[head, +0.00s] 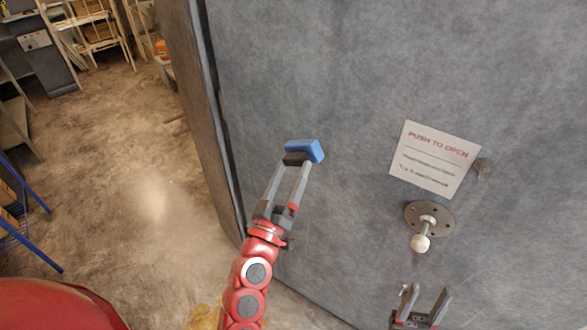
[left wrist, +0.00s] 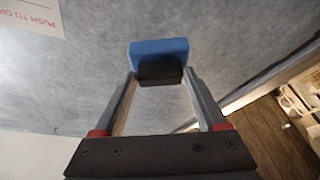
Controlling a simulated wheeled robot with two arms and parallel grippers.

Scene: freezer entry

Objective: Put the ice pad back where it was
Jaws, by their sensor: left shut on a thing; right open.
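The ice pad (head: 305,149) is a small blue block with a dark underside part. My left gripper (head: 297,160) is shut on its dark part and holds it up in front of the grey door. The pad also shows in the left wrist view (left wrist: 158,52), with its dark part between the fingertips. I cannot tell whether the pad touches the door. My right gripper (head: 424,302) is open and empty at the bottom right, below the door knob.
The large grey door (head: 330,60) fills the right side. It carries a "PUSH TO OPEN" sign (head: 434,160) and a round plate with a white knob (head: 421,242). Its left edge borders open floor (head: 130,170). Shelves (head: 95,25) stand at the back left.

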